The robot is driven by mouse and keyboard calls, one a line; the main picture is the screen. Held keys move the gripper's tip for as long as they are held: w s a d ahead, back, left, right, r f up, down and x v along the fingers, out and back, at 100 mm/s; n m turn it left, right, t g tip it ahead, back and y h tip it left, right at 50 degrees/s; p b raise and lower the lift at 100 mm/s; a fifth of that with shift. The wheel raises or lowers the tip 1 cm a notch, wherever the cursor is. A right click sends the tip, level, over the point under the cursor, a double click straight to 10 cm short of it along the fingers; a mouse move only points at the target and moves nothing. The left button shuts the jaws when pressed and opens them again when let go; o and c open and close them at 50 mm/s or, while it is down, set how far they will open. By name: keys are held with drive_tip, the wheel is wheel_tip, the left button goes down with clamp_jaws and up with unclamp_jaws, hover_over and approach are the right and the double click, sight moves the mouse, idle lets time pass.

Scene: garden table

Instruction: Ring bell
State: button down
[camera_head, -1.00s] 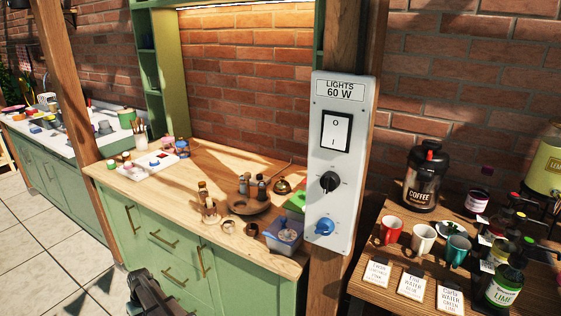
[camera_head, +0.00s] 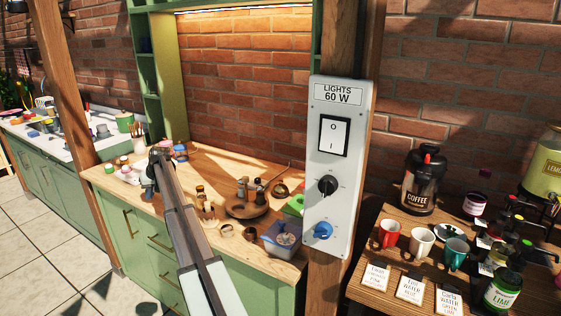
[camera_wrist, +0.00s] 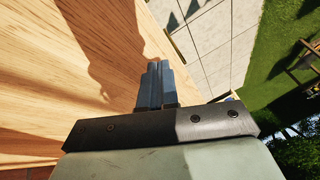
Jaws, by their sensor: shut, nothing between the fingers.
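In the head view, a small brassy round object (camera_head: 281,190) stands at the back right of the wooden counter (camera_head: 222,170). It may be the bell, but it is too small to be sure. My arm reaches up from the bottom of the head view over the left part of the counter, well left of the brassy object. My gripper is hard to make out there. In the wrist view, my gripper (camera_wrist: 156,66) is shut and empty, its fingers together beside the counter's edge. No bell shows in the wrist view.
A round wooden tray (camera_head: 245,210) with small bottles and a clear bin (camera_head: 280,239) stand on the counter. A switch panel (camera_head: 337,165) on a post stands at its right. Cups and bottles fill the right table. Tiled floor (camera_wrist: 215,50) lies beyond the counter edge.

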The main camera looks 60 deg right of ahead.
drive_tip(key=shift+m+g+h, duration=0.4)
drive_tip(key=shift+m+g, duration=0.2)
drive_tip(key=shift+m, duration=0.2)
drive_tip(key=s+d+r, duration=0.1)
drive_tip(key=s+d, duration=0.2)
drive_tip(key=d, duration=0.1)
drive_tip(key=s+d+r, duration=0.1)
drive_tip(key=s+d, duration=0.2)
drive_tip(key=d, duration=0.1)
drive_tip(key=s+d+r, duration=0.1)
drive_tip(key=s+d, duration=0.2)
drive_tip(key=d, duration=0.1)
drive_tip(key=shift+d, duration=0.3)
drive_tip(key=s+d+r+m+g, duration=0.2)
drive_tip(key=s+d+r, duration=0.1)
drive_tip(key=s+d, duration=0.8)
drive_tip(key=m+g, duration=0.2)
drive_tip(key=m, duration=0.2)
approach(281, 181)
drive_tip(key=shift+w+a+h, duration=0.15)
drive_tip(key=shift+w+h, duration=0.05)
drive_tip(key=shift+h, duration=0.1)
drive_tip(key=shift+f, duration=2.9)
drive_tip(key=shift+f, duration=0.85)
drive_tip(key=shift+r, duration=0.85)
wheel_tip(281, 181, up, 6)
